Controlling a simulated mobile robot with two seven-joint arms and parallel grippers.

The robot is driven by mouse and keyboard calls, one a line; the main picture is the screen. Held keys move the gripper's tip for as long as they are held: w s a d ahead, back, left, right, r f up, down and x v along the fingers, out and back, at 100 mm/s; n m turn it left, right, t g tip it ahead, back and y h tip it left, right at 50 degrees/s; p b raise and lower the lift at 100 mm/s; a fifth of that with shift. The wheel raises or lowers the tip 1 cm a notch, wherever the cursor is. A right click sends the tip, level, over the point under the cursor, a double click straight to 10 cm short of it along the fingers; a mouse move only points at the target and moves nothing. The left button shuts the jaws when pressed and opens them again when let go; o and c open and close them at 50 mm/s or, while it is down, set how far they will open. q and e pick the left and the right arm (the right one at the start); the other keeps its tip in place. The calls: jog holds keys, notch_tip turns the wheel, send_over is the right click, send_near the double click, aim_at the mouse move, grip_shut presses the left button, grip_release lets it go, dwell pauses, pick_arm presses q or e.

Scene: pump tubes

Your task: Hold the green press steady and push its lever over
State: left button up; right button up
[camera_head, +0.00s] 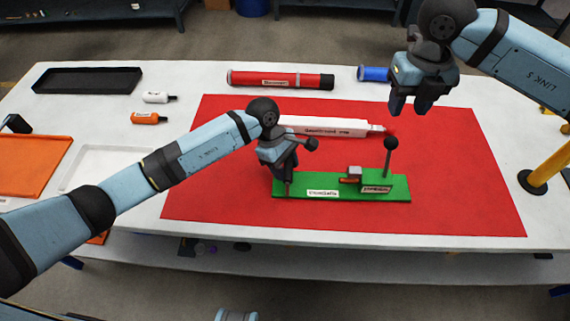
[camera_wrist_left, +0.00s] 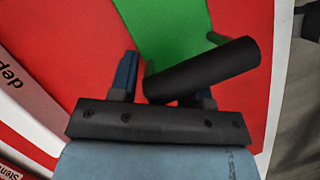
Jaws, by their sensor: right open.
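The green press (camera_head: 330,193) lies on the red mat, its long flat base running left to right. A lever with a black ball knob (camera_head: 390,144) stands upright near its right end. My left gripper (camera_head: 285,165) is at the left end of the base, beside a black handle (camera_head: 311,144). In the left wrist view the handle (camera_wrist_left: 205,70) crosses in front of the fingers, which sit apart and partly hidden; their hold on it cannot be told. The green base (camera_wrist_left: 170,25) shows beyond. My right gripper (camera_head: 425,105) is open and empty, above and right of the lever knob.
A white tube (camera_head: 325,127) lies behind the press on the red mat (camera_head: 440,215). A red tube (camera_head: 280,79) and a blue part (camera_head: 373,74) lie at the back. A black tray (camera_head: 87,81) is at the back left. A yellow stand (camera_head: 550,165) is at the right. The mat's right side is clear.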

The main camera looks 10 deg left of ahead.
pick_arm(q)
grip_shut()
pick_arm(e)
grip_shut()
pick_arm(q)
jog(key=shift+w, duration=0.1)
pick_arm(e)
jog(key=w+a+m+g+h, duration=0.1)
jog(key=w+a+g+h, duration=0.3)
jog(key=a, duration=0.6)
jog(key=shift+w+a+m+h, duration=0.15)
jog(key=shift+a+m+h, duration=0.2)
jog(key=shift+h, duration=0.25)
